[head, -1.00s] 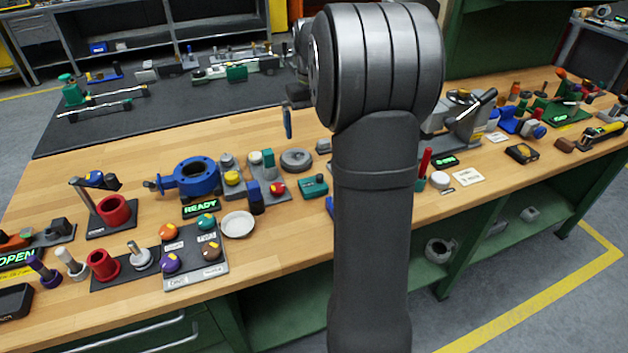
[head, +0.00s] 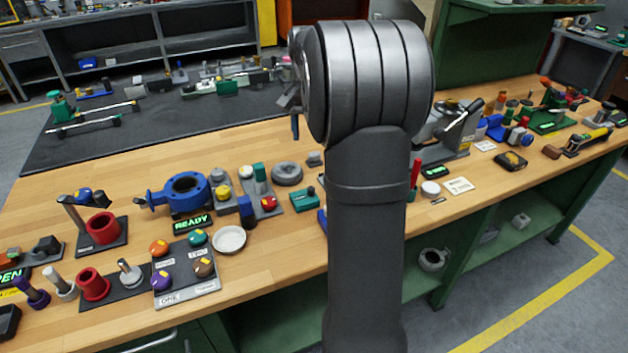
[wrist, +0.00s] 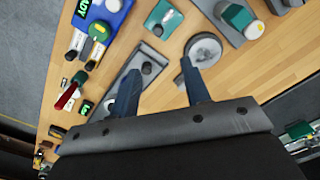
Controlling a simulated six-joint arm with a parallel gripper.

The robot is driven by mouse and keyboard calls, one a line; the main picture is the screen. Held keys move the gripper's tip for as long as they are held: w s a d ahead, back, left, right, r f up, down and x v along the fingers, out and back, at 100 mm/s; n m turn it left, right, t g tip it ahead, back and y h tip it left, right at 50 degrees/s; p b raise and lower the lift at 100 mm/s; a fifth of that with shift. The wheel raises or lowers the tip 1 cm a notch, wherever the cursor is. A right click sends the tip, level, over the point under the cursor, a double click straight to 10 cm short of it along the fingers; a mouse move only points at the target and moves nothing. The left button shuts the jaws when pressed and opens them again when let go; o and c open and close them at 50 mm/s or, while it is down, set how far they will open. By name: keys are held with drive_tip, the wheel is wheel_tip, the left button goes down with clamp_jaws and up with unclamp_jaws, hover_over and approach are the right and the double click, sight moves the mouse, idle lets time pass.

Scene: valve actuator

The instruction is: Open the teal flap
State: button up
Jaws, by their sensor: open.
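A small teal box-like piece (head: 304,199), which I take to be the teal flap, sits on the bench just left of my arm in the head view. In the wrist view the teal piece (wrist: 165,14) is at the top, with a dark round knob at its lower end. Whether its lid is raised cannot be told. My gripper (wrist: 160,68) is open and empty, its two fingers apart, with the teal piece ahead of them. In the head view my gripper (head: 295,126) is mostly hidden behind my arm, with one finger hanging over the bench behind the teal piece.
A grey disc (wrist: 204,49) lies beside the right finger; a dark plate with a grey knob (wrist: 146,68) lies near the left. A plate with a teal block (head: 260,178) and a red button stands left of the teal piece. A white dish (head: 229,240) is nearer the front edge.

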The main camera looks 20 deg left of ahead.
drive_tip(key=m, duration=0.2)
approach(304, 194)
drive_tip(key=shift+m, duration=0.4)
drive_tip(key=f, duration=0.2)
drive_tip(key=d+f, duration=0.1)
drive_tip(key=f, duration=0.1)
drive_tip(key=d+f, duration=0.1)
drive_tip(key=f, duration=0.1)
drive_tip(key=shift+w, duration=0.1)
clamp_jaws()
